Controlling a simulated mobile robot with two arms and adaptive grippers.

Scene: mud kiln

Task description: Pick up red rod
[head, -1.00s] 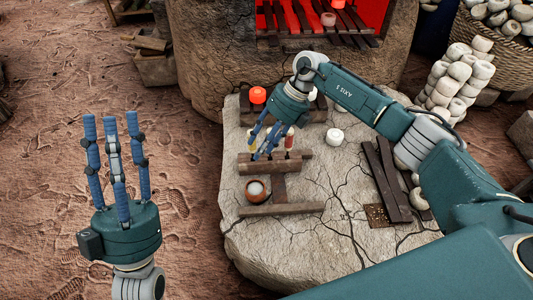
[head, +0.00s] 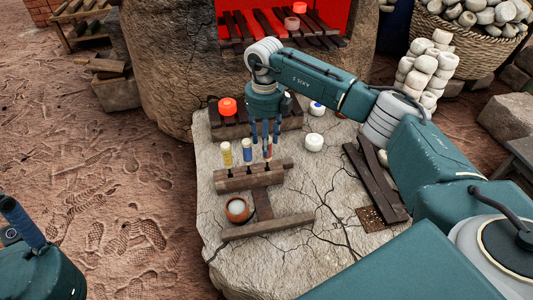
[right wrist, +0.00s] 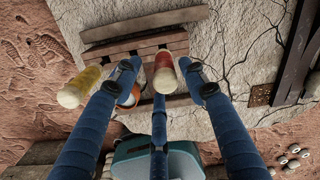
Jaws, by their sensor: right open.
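The red rod (head: 268,152) stands upright at the right end of a wooden block (head: 235,184) on the stone slab, partly hidden by my fingers in the head view. My right gripper (head: 266,140) points down just above and around its top. In the right wrist view, the red rod (right wrist: 164,73) shows with its pale end toward the camera, among the open, spread fingers (right wrist: 160,85). I cannot tell whether any finger touches it. My left gripper (head: 22,222) is cut off at the lower left, with one finger showing.
A yellow rod (head: 227,154) and a blue rod (head: 247,151) stand left of the red one. A small bowl (head: 237,210) sits in front of the block. White pots (head: 314,143) and an orange pot (head: 227,106) stand nearby. Dark planks (head: 370,185) lie at right.

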